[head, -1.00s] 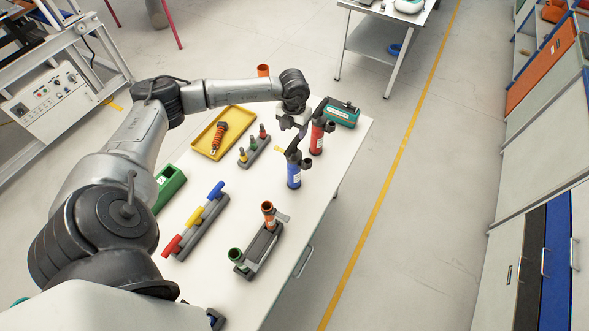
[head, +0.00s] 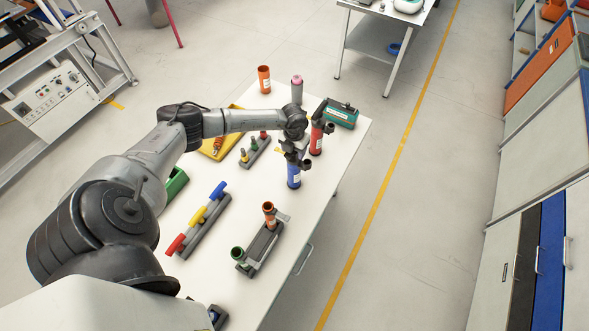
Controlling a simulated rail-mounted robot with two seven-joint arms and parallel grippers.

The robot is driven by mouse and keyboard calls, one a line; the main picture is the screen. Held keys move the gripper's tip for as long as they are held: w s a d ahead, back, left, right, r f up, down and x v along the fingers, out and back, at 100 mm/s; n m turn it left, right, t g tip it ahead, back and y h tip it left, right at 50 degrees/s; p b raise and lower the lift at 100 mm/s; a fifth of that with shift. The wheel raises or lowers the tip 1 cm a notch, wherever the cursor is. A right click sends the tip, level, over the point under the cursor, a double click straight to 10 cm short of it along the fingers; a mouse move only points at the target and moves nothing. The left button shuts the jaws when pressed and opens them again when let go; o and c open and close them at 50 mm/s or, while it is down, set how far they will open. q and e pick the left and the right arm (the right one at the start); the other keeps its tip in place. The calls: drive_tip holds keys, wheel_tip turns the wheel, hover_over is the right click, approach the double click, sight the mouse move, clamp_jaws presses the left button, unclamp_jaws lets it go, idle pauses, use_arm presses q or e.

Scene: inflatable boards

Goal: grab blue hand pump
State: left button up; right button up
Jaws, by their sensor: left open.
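The blue hand pump (head: 294,175) stands upright near the right edge of the white table (head: 305,205), with a dark top and a side piece. My left gripper (head: 291,150) is open at the top of the pump, on its left side. The wrist covers part of this spot, so I cannot tell whether the fingers touch the pump. My right gripper is not in view.
A red pump (head: 316,140) stands close behind the blue one, beside a teal box (head: 341,113). A pink-topped grey cylinder (head: 297,88) and an orange cylinder (head: 264,79) stand farther back. A rack with orange and green tubes (head: 262,246) lies nearer. Table between is clear.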

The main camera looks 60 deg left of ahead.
use_arm(q)
drive_tip(key=shift+f, duration=0.2)
drive_tip(key=shift+c, duration=0.3)
clamp_jaws()
drive_tip(key=shift+r, duration=0.1)
